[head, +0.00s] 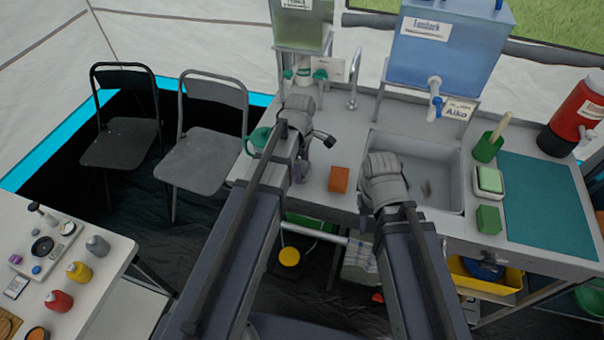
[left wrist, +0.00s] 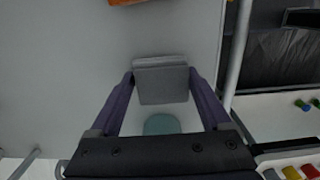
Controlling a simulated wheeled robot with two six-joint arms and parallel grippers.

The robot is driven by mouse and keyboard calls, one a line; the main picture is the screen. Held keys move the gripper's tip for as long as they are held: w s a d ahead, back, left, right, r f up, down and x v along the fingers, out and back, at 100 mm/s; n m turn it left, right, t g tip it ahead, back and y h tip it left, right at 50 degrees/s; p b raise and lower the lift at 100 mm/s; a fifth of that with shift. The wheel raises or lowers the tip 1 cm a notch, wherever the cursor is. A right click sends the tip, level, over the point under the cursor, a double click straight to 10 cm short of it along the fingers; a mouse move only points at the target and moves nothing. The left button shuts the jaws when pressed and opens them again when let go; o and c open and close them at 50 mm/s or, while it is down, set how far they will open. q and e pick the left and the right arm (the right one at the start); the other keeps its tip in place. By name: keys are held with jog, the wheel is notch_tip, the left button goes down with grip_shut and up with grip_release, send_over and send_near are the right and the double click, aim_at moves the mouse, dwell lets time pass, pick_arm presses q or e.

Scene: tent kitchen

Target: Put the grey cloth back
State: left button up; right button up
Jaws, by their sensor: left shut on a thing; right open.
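My left gripper (left wrist: 162,90) is shut on the grey cloth (left wrist: 162,82), a small folded square between its two purple fingers in the left wrist view. In the head view my left gripper (head: 301,172) hangs over the counter, between the teal mug and the orange sponge. The cloth cannot be made out there behind my arm. I cannot tell whether it touches the counter. My right gripper (head: 385,185) is by the left side of the sink, its fingers mostly hidden by my own wrist; it is open.
The orange sponge (head: 338,179) lies right of my left gripper, the teal mug (head: 258,140) left of it. A rail (head: 320,231) runs along the counter front, with a checked towel (head: 360,256). The sink (head: 432,178) lies right. A side table (head: 95,275) holds bottles.

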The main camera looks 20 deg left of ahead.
pick_arm(q)
jog(key=shift+f, duration=0.6)
pick_arm(e)
jog(key=shift+f, duration=0.6)
pick_arm(q)
jog(key=shift+r, duration=0.15)
pick_arm(e)
jog(key=shift+r, duration=0.1)
pick_arm(q)
jog(key=o, duration=1.1)
jog(key=shift+o, duration=0.2)
notch_tip(320, 180, up, 12)
jog(key=p, duration=1.2)
jog(key=shift+a, duration=0.15)
pick_arm(e)
notch_tip(320, 180, up, 12)
